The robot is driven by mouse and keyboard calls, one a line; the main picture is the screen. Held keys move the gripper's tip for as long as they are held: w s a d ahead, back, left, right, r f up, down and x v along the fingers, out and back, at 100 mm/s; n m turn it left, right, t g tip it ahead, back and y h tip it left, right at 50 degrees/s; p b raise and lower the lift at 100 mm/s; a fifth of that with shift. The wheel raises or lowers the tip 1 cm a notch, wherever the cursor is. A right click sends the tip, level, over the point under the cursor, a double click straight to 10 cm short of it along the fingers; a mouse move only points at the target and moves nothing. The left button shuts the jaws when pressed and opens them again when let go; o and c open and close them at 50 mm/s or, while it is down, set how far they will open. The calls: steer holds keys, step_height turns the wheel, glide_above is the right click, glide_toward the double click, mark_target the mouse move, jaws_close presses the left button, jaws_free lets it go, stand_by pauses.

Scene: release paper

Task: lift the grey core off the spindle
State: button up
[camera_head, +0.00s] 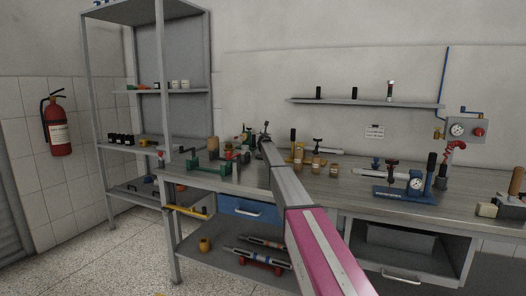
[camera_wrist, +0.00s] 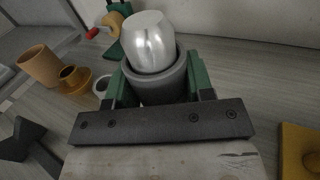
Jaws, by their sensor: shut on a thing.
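The grey core (camera_wrist: 163,88) is a dark grey ring in the wrist view. It sits around the shiny metal spindle (camera_wrist: 152,42), whose rounded top stands out above the core's rim. My gripper (camera_wrist: 162,72) has its two green fingers on either side of the core and is shut on it. The core's lower part is hidden behind the dark gripper bar. In the head view my arm reaches over the workbench, and the core and spindle are too small and covered to make out.
Orange-brown cores (camera_wrist: 39,66) and a white ring (camera_wrist: 102,85) stand left of the grey core. A red-handled green device (camera_wrist: 116,30) is behind. A wall shelf (camera_head: 365,102) hangs above.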

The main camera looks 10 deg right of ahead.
steer(key=shift+r, duration=0.1)
steer(key=shift+r, duration=3.4)
steer(key=shift+r, duration=0.1)
steer(key=shift+r, duration=3.35)
